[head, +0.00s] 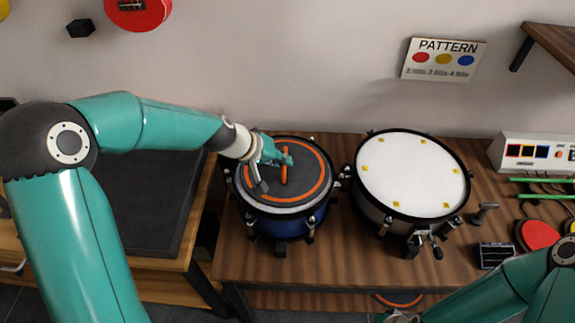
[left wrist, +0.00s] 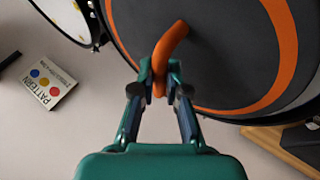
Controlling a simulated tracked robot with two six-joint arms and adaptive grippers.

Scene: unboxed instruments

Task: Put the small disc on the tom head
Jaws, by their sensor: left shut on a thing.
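The small disc (head: 300,162) is dark grey with an orange ring and an upright orange handle (left wrist: 167,50). It lies over the head of the blue tom (head: 292,223), with a pale strip of head showing at the front. I cannot tell whether it touches the head or hovers just above. My left gripper (head: 276,163) is shut on the handle; both fingers close around it in the left wrist view (left wrist: 160,82). The disc's face (left wrist: 215,55) fills much of that view. My right gripper is only a sliver at the bottom edge of the head view (head: 397,318).
A snare drum with a white head (head: 405,170) stands right of the tom. A pattern card (head: 444,60) hangs on the wall. A red pad (head: 537,235), green sticks and a white box (head: 532,152) are at the right. Another orange-ringed disc (head: 399,299) shows below the table.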

